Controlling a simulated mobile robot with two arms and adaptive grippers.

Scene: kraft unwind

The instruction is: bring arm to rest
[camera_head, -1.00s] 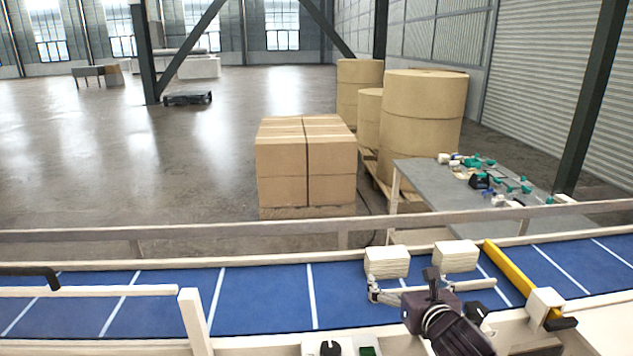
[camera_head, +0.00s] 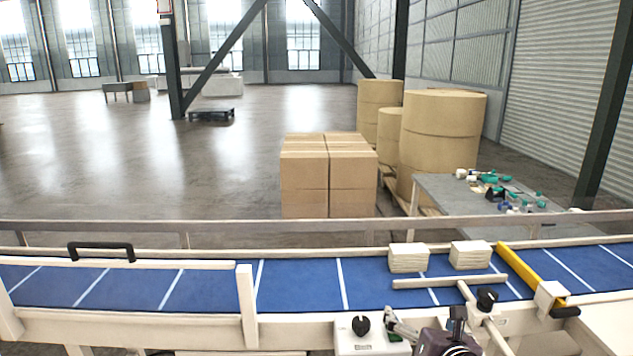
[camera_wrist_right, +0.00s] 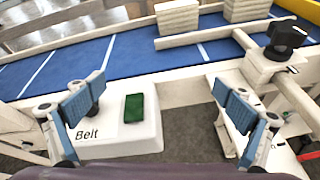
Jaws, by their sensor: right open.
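My right gripper (camera_head: 428,322) is at the bottom edge of the head view, in front of the conveyor and partly cut off. In the right wrist view its blue-padded fingers (camera_wrist_right: 160,108) are wide apart with nothing held between them. Beyond and between them is the white control box (camera_wrist_right: 118,133) marked "Belt", with a green button (camera_wrist_right: 135,108). My left gripper is not in view.
The blue belt (camera_head: 310,285) runs across the front with two cream stacks (camera_head: 408,258) (camera_head: 470,254) on it. A white T-shaped bar (camera_head: 440,283) with a black knob (camera_head: 487,299) lies before them. A yellow bar (camera_head: 528,272) crosses the belt to the right.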

